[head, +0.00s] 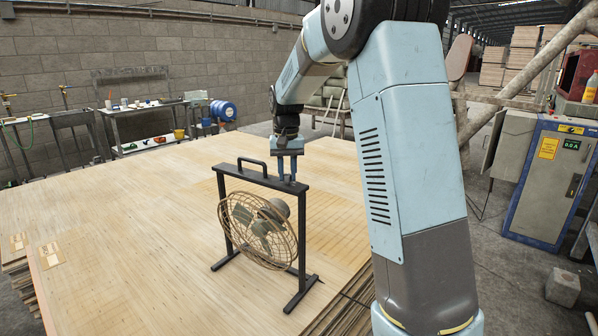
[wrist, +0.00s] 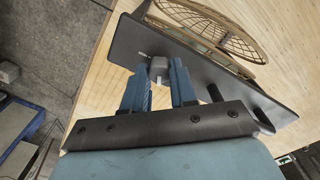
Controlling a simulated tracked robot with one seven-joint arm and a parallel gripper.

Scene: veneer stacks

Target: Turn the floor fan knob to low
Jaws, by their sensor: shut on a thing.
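The floor fan (head: 262,228) stands upright on the pale wooden veneer surface. It has a round wire cage in a black frame with a flat top bar (head: 232,173). My gripper (head: 287,178) points down onto the right part of that bar. In the wrist view, my gripper (wrist: 158,82) has its blue fingers on either side of a small grey knob (wrist: 158,66) on the bar and is shut on it. Small pale marks lie beside the knob, too small to read. The knob cannot be made out in the head view.
A black carry handle (head: 252,164) rises from the bar left of my gripper. The veneer stack (head: 130,230) is clear around the fan; its right edge lies close to the fan's right foot. A blue-edged cabinet (head: 548,180) stands at the right, benches (head: 140,125) at the back left.

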